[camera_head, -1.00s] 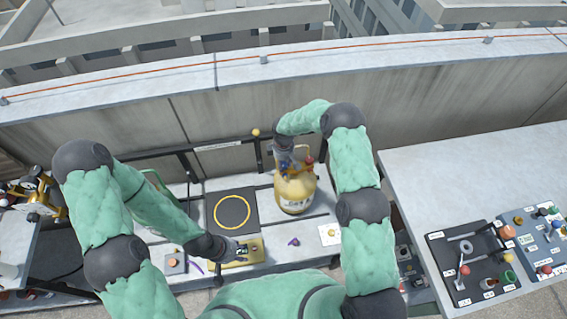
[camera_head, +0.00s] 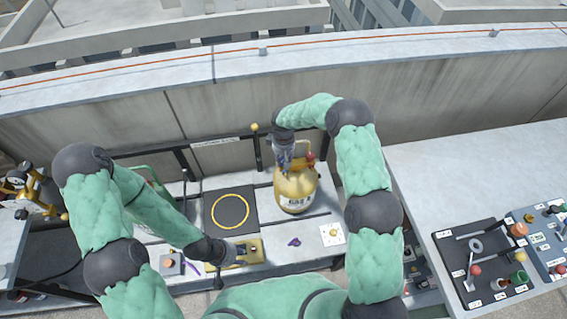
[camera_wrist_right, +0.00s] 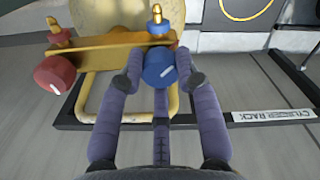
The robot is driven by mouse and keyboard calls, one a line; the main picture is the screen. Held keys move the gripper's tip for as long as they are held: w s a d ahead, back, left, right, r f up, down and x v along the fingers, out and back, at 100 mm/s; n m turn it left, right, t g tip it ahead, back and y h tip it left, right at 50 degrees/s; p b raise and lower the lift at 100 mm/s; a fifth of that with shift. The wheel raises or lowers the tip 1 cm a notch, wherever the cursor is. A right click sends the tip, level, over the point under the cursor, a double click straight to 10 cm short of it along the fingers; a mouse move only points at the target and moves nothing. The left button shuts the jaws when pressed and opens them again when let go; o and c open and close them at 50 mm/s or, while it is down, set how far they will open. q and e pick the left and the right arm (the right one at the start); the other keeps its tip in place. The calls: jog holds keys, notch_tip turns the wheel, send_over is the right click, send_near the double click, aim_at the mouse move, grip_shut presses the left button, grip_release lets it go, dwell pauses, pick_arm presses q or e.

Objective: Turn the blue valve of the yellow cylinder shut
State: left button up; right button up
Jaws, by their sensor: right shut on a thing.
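The yellow cylinder (camera_head: 296,190) stands upright on the bench in the head view, with a red valve (camera_head: 310,160) at its top right. In the right wrist view the blue valve (camera_wrist_right: 158,68) sits between the fingers of my right gripper (camera_wrist_right: 160,80), which is shut on it. The red valve (camera_wrist_right: 55,75) is to the left there, clear of the fingers.
A dark pad with a yellow ring (camera_head: 231,211) lies left of the cylinder. The black cylinder rack bar (camera_wrist_right: 262,116) runs beside it. A small purple object (camera_head: 294,242) and a white plate (camera_head: 332,233) lie in front. A grey table with panels (camera_head: 480,262) stands at right.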

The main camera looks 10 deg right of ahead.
jog(key=m+b, duration=0.2)
jog(key=m, duration=0.1)
jog(key=shift+f, duration=0.2)
jog(key=m+b, duration=0.3)
jog(key=shift+m, duration=0.3)
jog(key=m+b, duration=0.1)
jog(key=m, duration=0.1)
jog(key=shift+m+b, duration=0.3)
jog(key=shift+b, duration=0.1)
jog(key=m+b, duration=0.1)
jog(key=m, duration=0.2)
jog(key=shift+r+m+b, duration=0.1)
jog(key=shift+m+b, duration=0.2)
jog(key=shift+b, duration=0.1)
jog(key=m+b, duration=0.1)
jog(key=m, duration=0.2)
jog(key=shift+m, duration=0.4)
jog(key=m+b, duration=0.1)
jog(key=m, duration=0.2)
jog(key=shift+m+b, duration=0.3)
jog(key=m, duration=0.3)
jog(key=shift+b, duration=0.4)
jog(key=shift+r+m+b, duration=0.1)
jog(key=shift+m+b, duration=0.2)
jog(key=shift+m, duration=1.4)
